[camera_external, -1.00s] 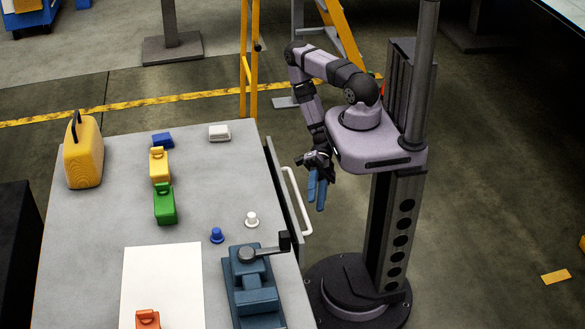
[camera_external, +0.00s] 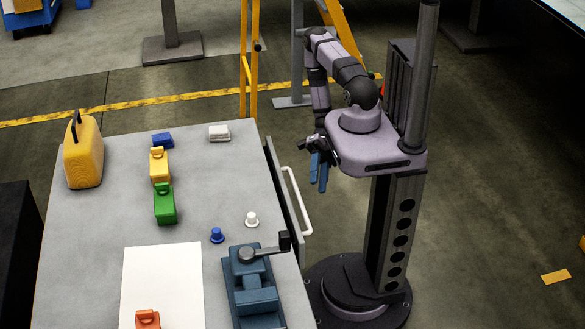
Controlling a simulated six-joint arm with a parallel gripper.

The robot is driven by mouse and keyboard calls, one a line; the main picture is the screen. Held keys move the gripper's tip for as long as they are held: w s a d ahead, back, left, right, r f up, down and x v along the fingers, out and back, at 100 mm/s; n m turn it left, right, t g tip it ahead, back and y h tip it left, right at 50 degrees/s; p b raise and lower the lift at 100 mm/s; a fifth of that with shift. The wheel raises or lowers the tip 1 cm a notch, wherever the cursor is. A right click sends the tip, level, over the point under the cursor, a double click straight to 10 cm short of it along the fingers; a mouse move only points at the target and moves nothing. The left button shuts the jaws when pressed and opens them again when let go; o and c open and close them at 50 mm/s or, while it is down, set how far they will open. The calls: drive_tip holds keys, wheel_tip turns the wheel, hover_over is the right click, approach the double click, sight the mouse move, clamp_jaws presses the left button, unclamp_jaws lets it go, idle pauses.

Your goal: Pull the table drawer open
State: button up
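The table drawer (camera_external: 283,188) is on the right side of the grey table (camera_external: 110,215), its front close against the table edge. Its white bar handle (camera_external: 297,203) stands out to the right of the front. My gripper (camera_external: 319,182) has blue fingers that point down. It is to the right of the handle's upper end in the picture, apart from it. A gap shows between the fingers and nothing is seen between them.
A blue vise (camera_external: 251,295) stands on the table's front right, its dark lever (camera_external: 268,250) reaching toward the drawer side. Blocks, pegs, a white sheet (camera_external: 160,285) and a yellow can (camera_external: 83,155) are on the table. A yellow ladder (camera_external: 250,60) stands behind.

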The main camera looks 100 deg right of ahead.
drive_tip(key=n+t+y+b, duration=0.1)
drive_tip(key=n+b, duration=0.2)
drive_tip(key=n, duration=0.1)
approach(299, 198)
drive_tip(key=a+f, duration=0.1)
drive_tip(key=a, duration=0.2)
drive_tip(key=shift+w+p+x, duration=0.25)
drive_tip(key=shift+p+x, duration=0.1)
drive_tip(key=shift+x, duration=1.45)
drive_tip(key=shift+w+p+x, duration=0.25)
drive_tip(key=shift+p+x, duration=0.05)
drive_tip(key=shift+x, duration=1.5)
drive_tip(key=shift+d, duration=0.2)
drive_tip(key=shift+c, duration=0.3)
clamp_jaws()
